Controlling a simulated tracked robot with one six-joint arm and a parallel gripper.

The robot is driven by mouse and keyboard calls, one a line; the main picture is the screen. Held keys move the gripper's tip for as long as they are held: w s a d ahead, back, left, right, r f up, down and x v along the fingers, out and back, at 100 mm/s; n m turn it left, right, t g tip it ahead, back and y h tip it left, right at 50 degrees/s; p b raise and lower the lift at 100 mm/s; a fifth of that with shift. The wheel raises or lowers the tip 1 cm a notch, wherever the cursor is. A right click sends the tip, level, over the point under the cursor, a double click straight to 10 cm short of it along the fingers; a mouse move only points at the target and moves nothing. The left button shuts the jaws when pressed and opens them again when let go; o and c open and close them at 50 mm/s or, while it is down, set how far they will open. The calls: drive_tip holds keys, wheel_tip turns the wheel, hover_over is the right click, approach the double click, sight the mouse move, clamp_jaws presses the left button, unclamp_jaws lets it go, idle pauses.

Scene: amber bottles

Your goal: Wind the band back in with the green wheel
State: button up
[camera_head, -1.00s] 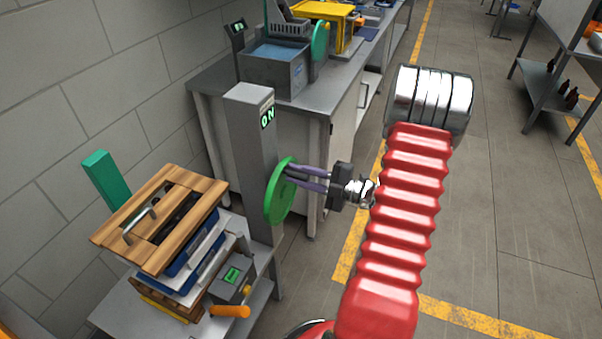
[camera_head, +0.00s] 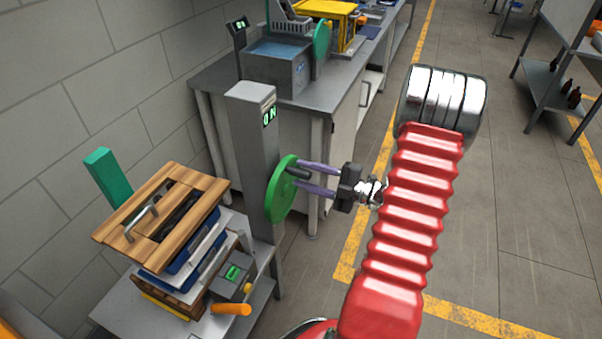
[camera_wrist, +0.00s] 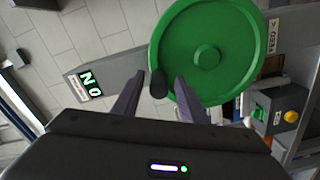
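The green wheel (camera_head: 277,196) is mounted on the side of a grey post (camera_head: 250,140) with a lit "ON" display. In the wrist view the wheel (camera_wrist: 222,75) faces me, and a short black knob (camera_wrist: 158,86) stands out near its rim. My gripper (camera_head: 299,174) is at the wheel, its two purple fingers apart. In the wrist view one finger is on each side of the knob, with gaps visible, so my gripper (camera_wrist: 159,78) is open around it. I cannot make out the band.
A wooden-topped stack (camera_head: 160,215) with a metal handle stands left of the post, by a grey box (camera_head: 232,280) with a green switch and an orange handle (camera_head: 231,309). A workbench (camera_head: 310,100) runs behind.

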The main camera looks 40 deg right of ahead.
drive_tip(key=v, duration=1.1)
drive_tip(key=shift+s, duration=0.35)
drive_tip(key=shift+d, duration=0.1)
